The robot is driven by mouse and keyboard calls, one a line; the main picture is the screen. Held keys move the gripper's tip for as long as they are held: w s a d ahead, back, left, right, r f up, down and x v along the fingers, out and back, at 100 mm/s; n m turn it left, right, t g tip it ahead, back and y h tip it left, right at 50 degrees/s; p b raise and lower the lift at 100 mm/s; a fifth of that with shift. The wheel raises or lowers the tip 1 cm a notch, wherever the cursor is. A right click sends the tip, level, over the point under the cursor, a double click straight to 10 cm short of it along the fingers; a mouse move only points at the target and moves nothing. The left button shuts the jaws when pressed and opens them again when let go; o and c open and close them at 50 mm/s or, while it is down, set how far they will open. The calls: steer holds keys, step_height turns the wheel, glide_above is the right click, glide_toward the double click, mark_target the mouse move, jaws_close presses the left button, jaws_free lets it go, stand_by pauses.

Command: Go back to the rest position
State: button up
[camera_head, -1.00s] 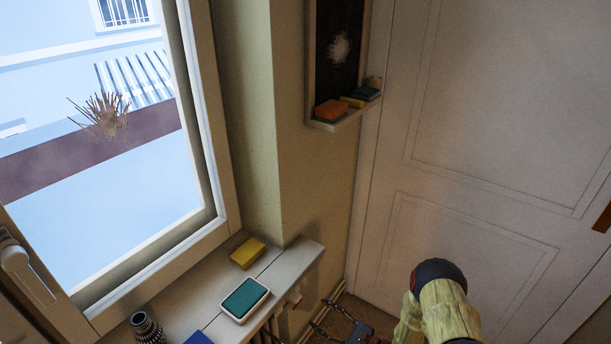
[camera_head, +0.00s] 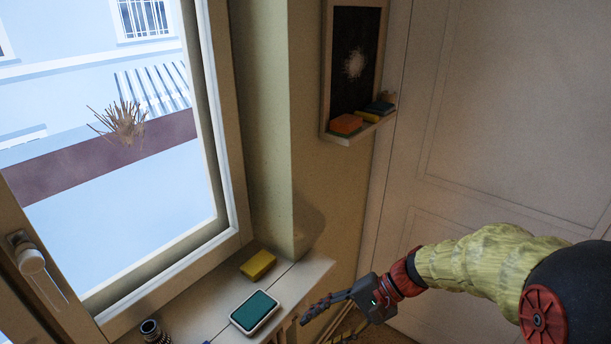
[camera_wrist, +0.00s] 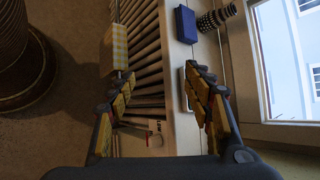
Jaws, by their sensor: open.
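My gripper (camera_head: 340,310) is at the lower middle of the head view, just right of the window sill's end. In the wrist view my gripper (camera_wrist: 160,100) shows its two yellow-padded fingers spread apart with nothing held between them. My arm reaches in from the right in a yellow sleeve. Below the fingers in the wrist view are the slatted radiator (camera_wrist: 145,60) and the edge of the sill (camera_wrist: 182,135).
On the sill are a yellow sponge (camera_head: 258,265), a teal-topped white tray (camera_head: 254,311) and a dark patterned vase (camera_head: 150,330). A blue block (camera_wrist: 186,24) shows in the wrist view. A chalkboard (camera_head: 358,60) with sponges on its ledge hangs above. A white door (camera_head: 500,120) stands at right.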

steer(key=s+d+r+n+t+h, duration=0.5)
steer(key=s+d+r+h, duration=0.5)
steer(key=d, duration=0.5)
steer(key=s+r+t, duration=0.2)
steer(key=s, duration=0.1)
steer(key=shift+r+n, duration=0.2)
steer(key=shift+n, duration=0.1)
steer(key=shift+s, duration=0.1)
steer(key=shift+c, duration=0.2)
